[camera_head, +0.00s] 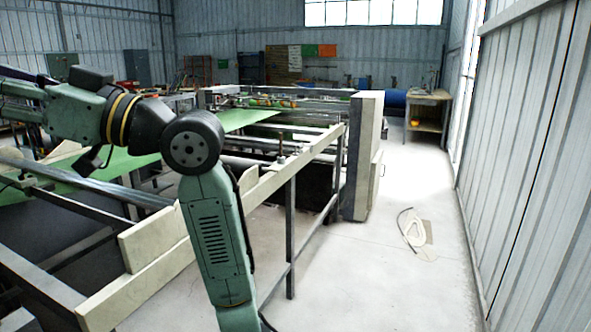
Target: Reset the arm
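My green arm (217,235) rises from the bottom of the view to a dark round joint (193,145). From there it bends left through a black and yellow-ringed section (122,118) and a green link (70,112). No object in a grasp is visible. Part of the arm appears in front of the converting machine's frame.
A long machine with cream side rails (160,225) and a green sheet (225,122) fills the left and middle. A cream cabinet (366,155) stands at its end. A coil (412,228) lies on the open floor, left of the corrugated wall (525,150). A workbench (428,115) stands behind.

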